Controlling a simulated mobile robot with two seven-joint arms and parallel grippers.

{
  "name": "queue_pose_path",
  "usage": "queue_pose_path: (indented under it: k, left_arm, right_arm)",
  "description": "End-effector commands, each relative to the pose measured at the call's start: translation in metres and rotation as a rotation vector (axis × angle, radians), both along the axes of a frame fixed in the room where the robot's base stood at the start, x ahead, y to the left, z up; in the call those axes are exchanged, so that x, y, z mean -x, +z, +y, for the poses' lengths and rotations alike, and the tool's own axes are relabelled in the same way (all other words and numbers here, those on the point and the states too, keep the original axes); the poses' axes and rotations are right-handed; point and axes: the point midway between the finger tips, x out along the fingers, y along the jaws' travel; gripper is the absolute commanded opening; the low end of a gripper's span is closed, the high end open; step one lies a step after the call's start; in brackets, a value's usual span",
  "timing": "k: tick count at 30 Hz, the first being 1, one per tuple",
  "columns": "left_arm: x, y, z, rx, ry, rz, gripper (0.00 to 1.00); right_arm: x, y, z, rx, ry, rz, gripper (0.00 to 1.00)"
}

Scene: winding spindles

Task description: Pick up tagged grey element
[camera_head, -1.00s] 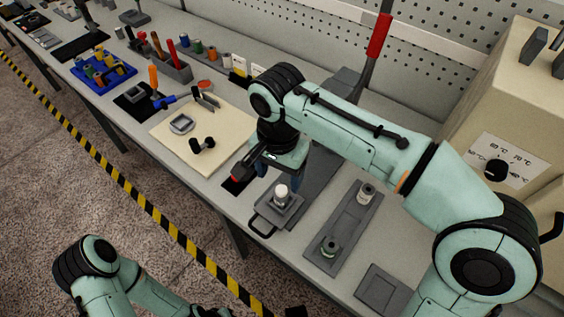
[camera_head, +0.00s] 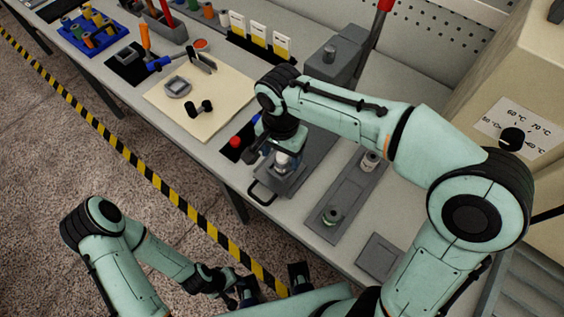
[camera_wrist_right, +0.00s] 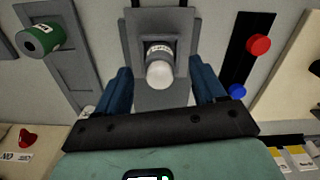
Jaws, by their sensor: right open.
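A small grey element (camera_wrist_right: 158,52) with a pale tag and a round white top stands in a square grey holder (camera_wrist_right: 130,25) in the right wrist view. In the head view its white top (camera_head: 283,160) shows just below my right gripper (camera_head: 284,148). In the right wrist view my right gripper (camera_wrist_right: 162,84) is open, with one blue finger to either side of the element's white top and nothing held.
A grey plate (camera_head: 350,195) to the right holds a green spool (camera_head: 331,215) and another tagged spool (camera_head: 369,161). A black strip with red (camera_wrist_right: 258,45) and blue (camera_wrist_right: 237,91) caps lies beside the holder. A beige board (camera_head: 220,95) with tools is left.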

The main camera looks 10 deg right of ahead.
Motion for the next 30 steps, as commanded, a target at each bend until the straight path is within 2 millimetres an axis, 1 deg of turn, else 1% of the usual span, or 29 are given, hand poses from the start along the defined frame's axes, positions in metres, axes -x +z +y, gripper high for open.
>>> queue_pose_path:
  k: [1,3,6,9,14,17,18,20,27,30]
  left_arm:
    - [0.001,-0.002,0.000,0.000,0.000,0.001,0.36]
    - [0.001,-0.003,0.000,0.000,0.000,0.001,0.36]
    - [0.002,-0.004,0.000,-0.001,0.000,0.001,0.36]
    - [0.002,-0.005,0.000,-0.001,0.000,0.002,0.36]
    - [0.002,-0.004,0.000,-0.001,0.000,0.002,0.36]
    - [0.002,-0.004,0.000,-0.001,0.000,0.001,0.36]
    - [0.002,-0.004,0.000,0.000,0.000,0.001,0.36]
    - [0.002,-0.004,0.000,-0.001,0.000,0.001,0.36]
    - [0.002,-0.004,0.000,-0.001,0.000,0.002,0.36]
    - [0.001,-0.003,0.000,0.000,0.000,0.001,0.36]
  right_arm:
    - [0.002,-0.010,-0.001,0.002,0.000,0.005,0.70]
    - [0.002,-0.020,-0.001,0.002,0.001,0.003,0.70]
    - [0.001,-0.029,-0.001,0.001,0.000,0.002,0.70]
    - [0.001,-0.032,0.000,0.000,0.000,0.000,0.70]
    - [0.001,-0.031,0.000,0.000,0.000,0.000,0.70]
    - [0.001,-0.031,0.000,0.000,0.000,0.000,0.40]
    - [0.001,-0.031,0.000,0.000,0.000,0.000,0.27]
    - [0.001,-0.031,0.000,0.000,0.000,0.000,0.10]
    - [0.001,-0.031,0.000,-0.001,0.000,-0.001,0.09]
    - [0.000,-0.025,0.000,-0.001,0.000,-0.002,0.09]
